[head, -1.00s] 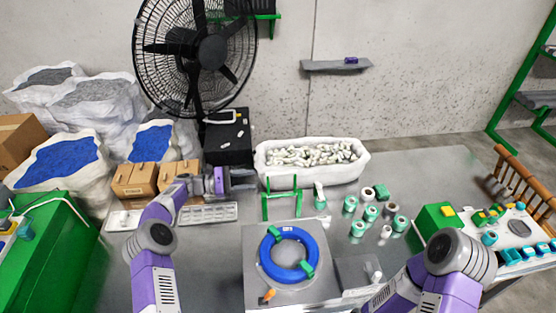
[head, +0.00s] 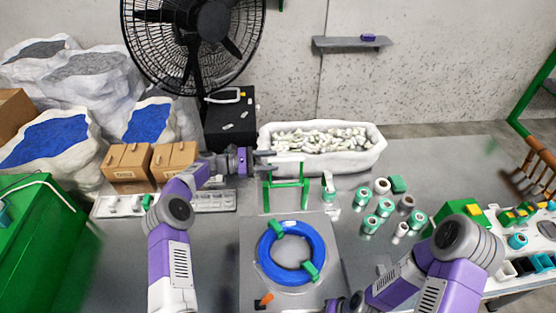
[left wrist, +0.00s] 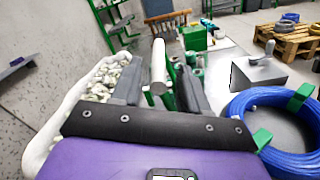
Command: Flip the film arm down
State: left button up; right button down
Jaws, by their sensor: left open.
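The green frame (head: 287,195) stands at the back edge of the grey machine, and a white roller piece (head: 329,188) stands at its right side. I take the upright bar on this frame to be the film arm. My left gripper (head: 272,161) is at the top of the frame, with its jaws apart. In the left wrist view, a white rod with green parts (left wrist: 158,66) shows between the two dark fingers (left wrist: 160,88). I cannot tell whether the fingers touch it. A blue cable coil (head: 291,252) with green clips lies on the machine plate. My right gripper's fingers are not visible.
A white tub of pale pieces (head: 318,165) stands just behind the frame. Several green and white spools (head: 385,206) stand to the right. A grey tray (head: 208,202) and cardboard boxes (head: 126,163) lie to the left. A large fan (head: 195,35) stands behind.

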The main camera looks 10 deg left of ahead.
pick_arm(q)
jog(key=shift+x, duration=1.55)
jog(key=shift+a, duration=0.1)
jog(key=shift+r, duration=0.1)
grip_shut()
